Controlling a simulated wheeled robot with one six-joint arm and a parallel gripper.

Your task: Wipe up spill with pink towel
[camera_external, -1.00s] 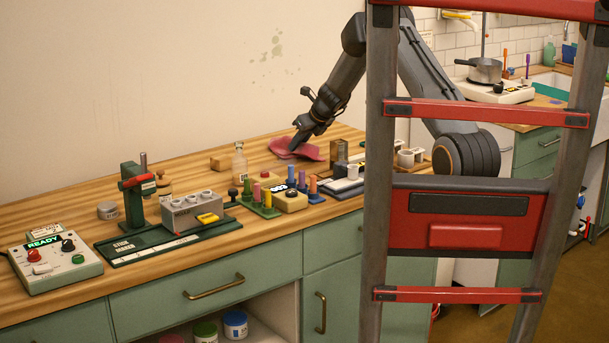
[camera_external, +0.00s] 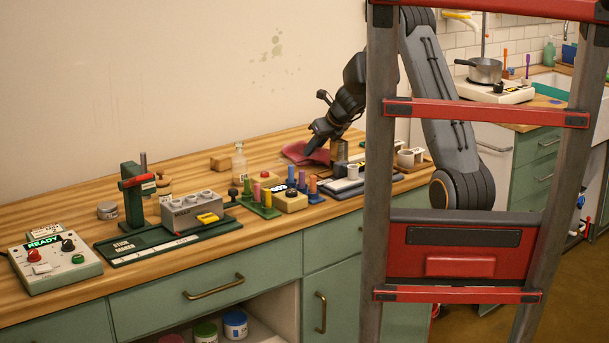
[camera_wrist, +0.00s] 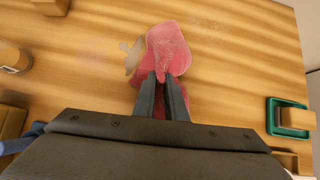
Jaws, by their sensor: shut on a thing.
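The pink towel (camera_external: 304,152) lies crumpled on the wooden tabletop towards the back. In the wrist view the towel (camera_wrist: 170,45) spreads ahead of my fingertips, with a fold between them. My gripper (camera_external: 312,149) points down and left at the towel; in the wrist view my gripper (camera_wrist: 162,80) is shut on the towel's near part. A dull beige patch (camera_wrist: 133,56) lies against the towel's left edge, partly covered by it. Faint pinkish marks (camera_wrist: 90,55) show on the wood to the left, and fainter specks (camera_wrist: 207,22) to the upper right.
Peg racks (camera_external: 262,202) and a grey box (camera_external: 192,212) line the front. A green tray (camera_wrist: 273,117) with a block lies right in the wrist view. Wood around the towel is mostly clear.

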